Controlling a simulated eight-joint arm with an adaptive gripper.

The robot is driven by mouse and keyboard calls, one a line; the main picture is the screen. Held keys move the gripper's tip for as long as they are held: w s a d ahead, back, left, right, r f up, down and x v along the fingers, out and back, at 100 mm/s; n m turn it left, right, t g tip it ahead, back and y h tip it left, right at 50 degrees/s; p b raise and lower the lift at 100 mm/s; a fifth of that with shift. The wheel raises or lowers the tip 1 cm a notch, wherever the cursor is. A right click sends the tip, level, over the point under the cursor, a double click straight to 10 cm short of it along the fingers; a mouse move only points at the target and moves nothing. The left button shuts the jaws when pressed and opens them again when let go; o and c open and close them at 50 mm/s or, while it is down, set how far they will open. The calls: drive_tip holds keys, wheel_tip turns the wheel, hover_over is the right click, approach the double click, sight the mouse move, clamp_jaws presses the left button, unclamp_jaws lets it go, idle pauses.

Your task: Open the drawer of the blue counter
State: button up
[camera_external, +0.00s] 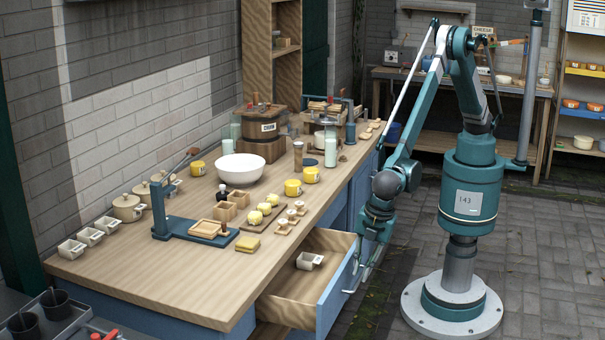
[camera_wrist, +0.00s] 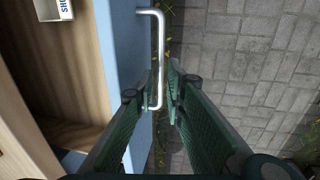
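The blue counter (camera_external: 190,324) has a wooden top, and its drawer (camera_external: 290,311) is pulled well out toward my arm. The drawer has a light wood inside and a blue front. It also shows in the wrist view (camera_wrist: 118,65). The silver bar handle (camera_wrist: 161,45) stands out from the drawer front. My gripper (camera_wrist: 162,72) is at the drawer front, with its green fingers on either side of the handle. A narrow gap shows between the fingers, so they are slightly open. In the outside view my gripper (camera_external: 366,262) is small, and its fingertips are hard to make out.
A small white container (camera_external: 309,261) lies in the drawer; it shows partly in the wrist view (camera_wrist: 53,9). The countertop holds a white bowl (camera_external: 241,168), yellow mugs and several pots. Grey paving (camera_external: 545,265) is clear beside the counter.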

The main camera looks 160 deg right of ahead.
drive_tip(key=shift+d+f, duration=0.25)
drive_tip(key=shift+f, duration=0.85)
clamp_jaws()
drive_tip(key=a, duration=1.3)
drive_tip(key=shift+b, duration=0.4)
unclamp_jaws()
drive_tip(key=shift+a+r, duration=0.1)
drive_tip(key=shift+r, duration=0.05)
wheel_tip(320, 180, up, 12)
drive_tip(key=a, duration=0.2)
drive_tip(key=shift+f, duration=0.25)
